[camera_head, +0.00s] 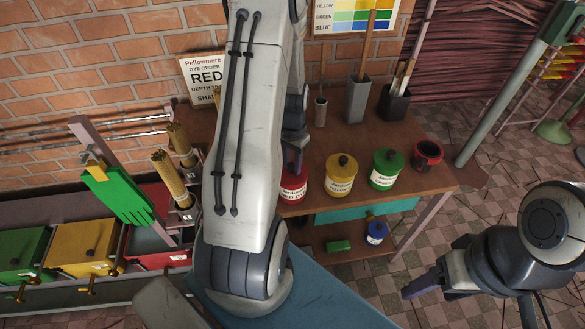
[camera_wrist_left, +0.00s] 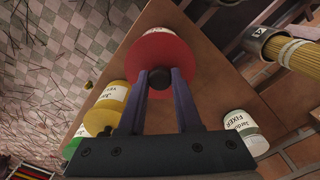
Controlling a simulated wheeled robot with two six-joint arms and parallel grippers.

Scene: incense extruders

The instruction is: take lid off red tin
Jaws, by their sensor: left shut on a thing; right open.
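The red tin (camera_head: 293,190) stands near the front of the wooden table, partly hidden behind my left arm. In the left wrist view its red lid (camera_wrist_left: 180,53) is seen from above, with a dark knob between my fingers. My left gripper (camera_wrist_left: 159,75) is shut on this knob; in the head view the gripper (camera_head: 294,150) is directly over the tin, mostly hidden by the arm. The lid appears seated on the tin; I cannot tell any gap. My right gripper (camera_head: 412,287) is open and empty at the lower right, away from the table.
Yellow (camera_head: 340,176) and green (camera_head: 385,168) tins stand right of the red tin, with a red-rimmed dark pot (camera_head: 427,155) beyond. A blue tin (camera_head: 376,232) sits on the lower shelf. A white FIXER tin (camera_wrist_left: 246,133) and a bundle of sticks (camera_wrist_left: 290,50) are close to my left gripper.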

